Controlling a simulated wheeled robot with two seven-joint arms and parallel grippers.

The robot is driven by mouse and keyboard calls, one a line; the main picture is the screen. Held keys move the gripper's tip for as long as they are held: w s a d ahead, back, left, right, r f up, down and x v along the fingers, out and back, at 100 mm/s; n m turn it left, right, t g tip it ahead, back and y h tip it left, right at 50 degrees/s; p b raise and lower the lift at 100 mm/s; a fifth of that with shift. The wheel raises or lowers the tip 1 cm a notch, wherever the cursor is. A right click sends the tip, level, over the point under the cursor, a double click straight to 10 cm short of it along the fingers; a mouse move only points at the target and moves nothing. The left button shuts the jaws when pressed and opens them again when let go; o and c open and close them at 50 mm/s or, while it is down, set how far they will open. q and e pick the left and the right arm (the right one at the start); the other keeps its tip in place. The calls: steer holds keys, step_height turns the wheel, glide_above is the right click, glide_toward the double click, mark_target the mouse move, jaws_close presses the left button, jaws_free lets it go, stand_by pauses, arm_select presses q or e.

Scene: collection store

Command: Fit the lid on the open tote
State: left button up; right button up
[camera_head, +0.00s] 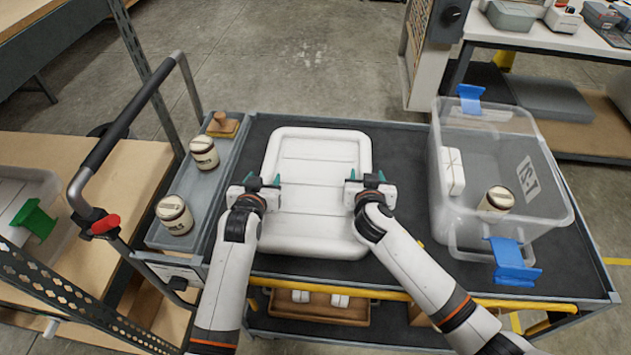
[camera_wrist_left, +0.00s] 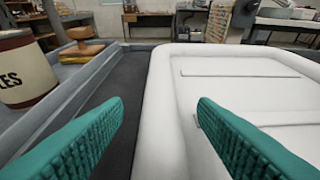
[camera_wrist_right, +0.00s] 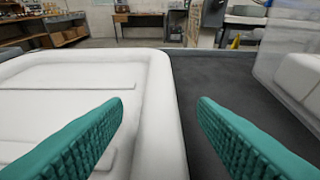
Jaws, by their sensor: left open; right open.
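The white lid (camera_head: 318,204) lies flat on the dark cart top, left of the open tote. The open clear tote (camera_head: 462,222) stands at the cart's right end, with blue latches (camera_head: 514,262) hanging open. A jar (camera_head: 496,200) and a white box (camera_head: 452,172) are inside it. My left gripper (camera_head: 262,182) is open, its green fingers on either side of the lid's left rim (camera_wrist_left: 165,110). My right gripper (camera_head: 367,178) is open, its fingers on either side of the lid's right rim (camera_wrist_right: 160,110). Whether the fingers touch the rim cannot be told.
A grey side tray (camera_head: 190,190) on the cart's left holds two jars (camera_head: 174,214) and a wooden stamp-like piece (camera_head: 222,124). The cart's push handle (camera_head: 125,125) rises at left. Bare cart top (camera_head: 400,150) lies between lid and tote.

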arm_select(q)
steer(key=shift+w+d+f, duration=0.1)
steer(key=shift+w+f, duration=0.1)
steer(key=shift+w, duration=0.4)
arm_select(e)
steer(key=shift+w+f, duration=0.25)
steer(key=shift+w, duration=0.35)
arm_select(q)
steer(key=shift+c, duration=0.4)
arm_select(e)
steer(key=shift+c, duration=0.4)
arm_select(q)
jaws_close()
arm_select(e)
jaws_close()
